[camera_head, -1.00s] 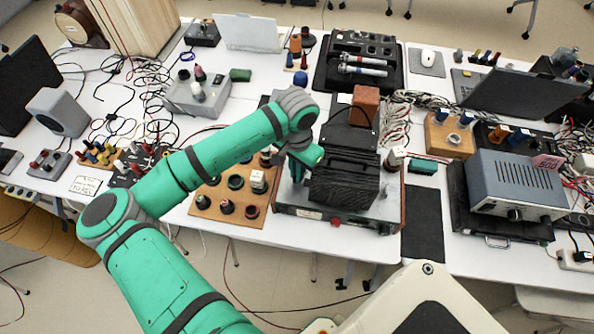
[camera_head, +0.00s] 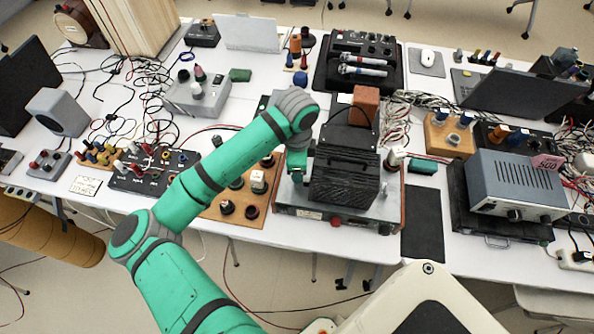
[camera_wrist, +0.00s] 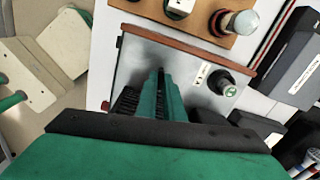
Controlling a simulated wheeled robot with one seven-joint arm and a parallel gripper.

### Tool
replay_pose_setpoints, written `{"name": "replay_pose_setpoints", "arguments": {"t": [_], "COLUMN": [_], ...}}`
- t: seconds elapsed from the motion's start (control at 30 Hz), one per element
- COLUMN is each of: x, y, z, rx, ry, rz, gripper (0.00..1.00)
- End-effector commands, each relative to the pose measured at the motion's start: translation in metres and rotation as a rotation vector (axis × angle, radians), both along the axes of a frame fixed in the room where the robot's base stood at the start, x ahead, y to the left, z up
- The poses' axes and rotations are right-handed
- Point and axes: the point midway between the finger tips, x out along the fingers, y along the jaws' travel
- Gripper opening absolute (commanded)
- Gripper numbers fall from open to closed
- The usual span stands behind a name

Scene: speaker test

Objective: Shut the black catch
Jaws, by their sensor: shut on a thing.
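A black ridged unit (camera_head: 345,180) stands on a metal test box (camera_head: 335,212) with wooden sides, at the middle of the table. My gripper (camera_head: 297,176) points down at the left side of this unit, over the metal top. In the wrist view my green gripper fingers (camera_wrist: 160,85) are close together, with a thin dark strip between them that looks like the black catch. Black ridged edges show beside the fingers. My fingers hide most of the catch, and I cannot tell whether it is shut.
A wooden board with several dark knobs (camera_head: 252,208) lies just left of the test box. A grey powered unit (camera_head: 515,185) stands to the right, past a black mat (camera_head: 422,225). Cables lie behind and left. Microphones (camera_head: 362,70) lie in a black case.

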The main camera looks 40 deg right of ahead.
Motion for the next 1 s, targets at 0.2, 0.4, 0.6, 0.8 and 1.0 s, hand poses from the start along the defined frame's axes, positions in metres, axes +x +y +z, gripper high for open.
{"name": "replay_pose_setpoints", "arguments": {"t": [0.2, 0.4, 0.6, 0.8, 1.0], "x": [0.001, 0.0005, 0.0004, 0.0004, 0.0008], "y": [0.0006, -0.0003, -0.0003, -0.0002, 0.0009], "z": [0.0005, 0.0005, 0.0004, 0.0005, 0.0005], "rx": [-0.001, 0.001, 0.001, 0.001, 0.0], "ry": [-0.002, -0.002, -0.002, -0.002, -0.001], "rz": [-0.113, -0.171, -0.19, -0.191, -0.189], "gripper": [0.0, 0.0, 0.0, 0.0, 0.24]}}
